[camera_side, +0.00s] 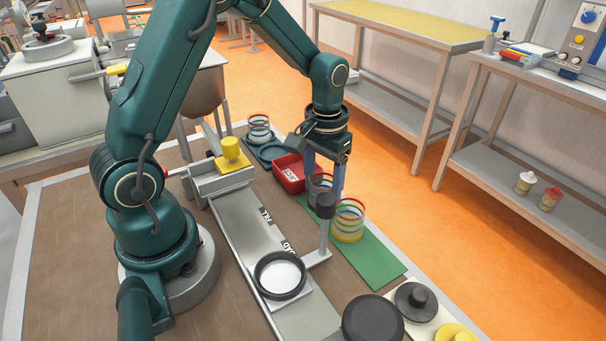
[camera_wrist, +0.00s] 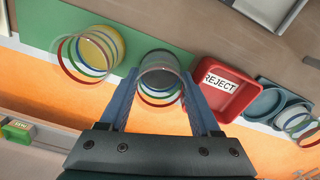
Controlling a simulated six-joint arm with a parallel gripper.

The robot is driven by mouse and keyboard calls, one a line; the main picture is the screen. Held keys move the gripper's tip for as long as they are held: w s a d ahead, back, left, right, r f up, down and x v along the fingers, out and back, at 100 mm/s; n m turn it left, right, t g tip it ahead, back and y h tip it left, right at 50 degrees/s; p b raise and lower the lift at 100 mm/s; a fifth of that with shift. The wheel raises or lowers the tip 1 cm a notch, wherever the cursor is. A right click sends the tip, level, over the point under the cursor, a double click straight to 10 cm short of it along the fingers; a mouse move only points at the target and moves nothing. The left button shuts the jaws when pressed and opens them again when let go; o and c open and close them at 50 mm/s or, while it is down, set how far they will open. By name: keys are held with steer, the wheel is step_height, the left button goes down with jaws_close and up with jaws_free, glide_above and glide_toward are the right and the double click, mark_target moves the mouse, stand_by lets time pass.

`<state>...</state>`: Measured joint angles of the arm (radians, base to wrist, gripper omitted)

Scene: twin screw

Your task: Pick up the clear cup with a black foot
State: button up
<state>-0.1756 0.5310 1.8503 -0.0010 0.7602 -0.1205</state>
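The clear cup with a dark foot (camera_wrist: 160,72) stands on the green mat (camera_wrist: 178,37) in the wrist view, with coloured rings around its wall. In the side view the cup (camera_side: 318,182) is partly hidden behind a finger and a black-topped post. My gripper (camera_wrist: 162,88) points down with its two blue fingers on either side of this cup; it also shows in the side view (camera_side: 324,180). The fingers lie very close to the cup wall. I cannot tell whether they press on it. The cup looks upright and on the mat.
A clear cup with a yellow foot (camera_side: 348,222) stands beside it. A red REJECT bin (camera_side: 288,174) is on the other side. The black-topped post (camera_side: 326,207) rises close to the fingers. Another ringed cup (camera_side: 259,127) stands farther back. The mat's front end (camera_side: 375,265) is clear.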

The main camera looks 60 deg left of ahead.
steer(key=c, duration=0.6)
steer(key=shift+o, duration=0.2)
steer(key=shift+r, duration=0.1)
